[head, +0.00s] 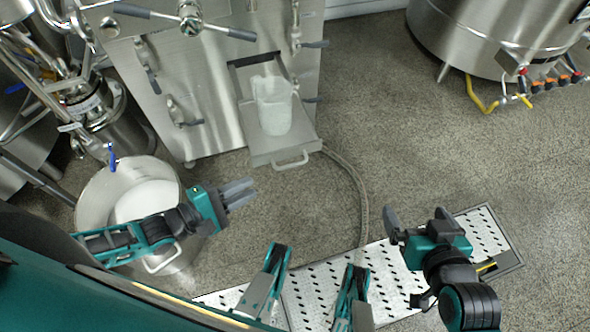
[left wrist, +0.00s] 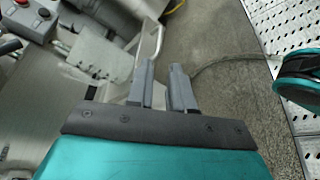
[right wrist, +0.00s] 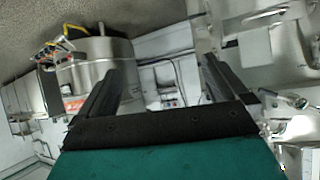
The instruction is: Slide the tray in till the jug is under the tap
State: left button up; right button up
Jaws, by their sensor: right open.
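The metal tray (head: 262,148) sticks out of the slot in the steel machine, its bar handle (head: 291,160) at the front. The pale translucent jug (head: 272,105) stands upright on the tray, near the slot. The jug (left wrist: 95,50) and handle (left wrist: 156,42) also show in the left wrist view. I cannot make out the tap above the slot. My left gripper (head: 250,190) is apart from the handle, below and left of it; its fingers have a narrow, empty gap. My right gripper (head: 415,214) is open and empty, well right of the tray.
A steel pot (head: 95,195) stands on the floor at the left, partly under my left arm. A perforated metal floor grate (head: 320,285) lies in front. A hose (head: 355,185) curves over the floor right of the tray. A large steel vessel (head: 480,45) stands at upper right. Floor between is clear.

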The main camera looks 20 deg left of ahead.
aim_at(288, 167)
pick_arm(q)
jog(key=b+x, duration=0.3)
jog(key=x, duration=0.8)
jog(key=shift+w+d, duration=0.2)
jog(key=shift+w+d+f, duration=0.1)
jog(key=shift+w+d, duration=0.2)
jog(key=shift+w, duration=0.1)
pick_arm(e)
jog(key=shift+w+a+f+y, duration=0.25)
jog(key=shift+a+f+y, duration=0.05)
jog(key=shift+a+f, duration=0.4)
pick_arm(q)
jog(key=shift+c, duration=0.5)
grip_shut()
pick_arm(e)
jog(key=shift+d+f, duration=0.1)
jog(key=shift+d, duration=0.05)
jog(key=shift+s+f, duration=0.15)
jog(key=shift+s, duration=0.05)
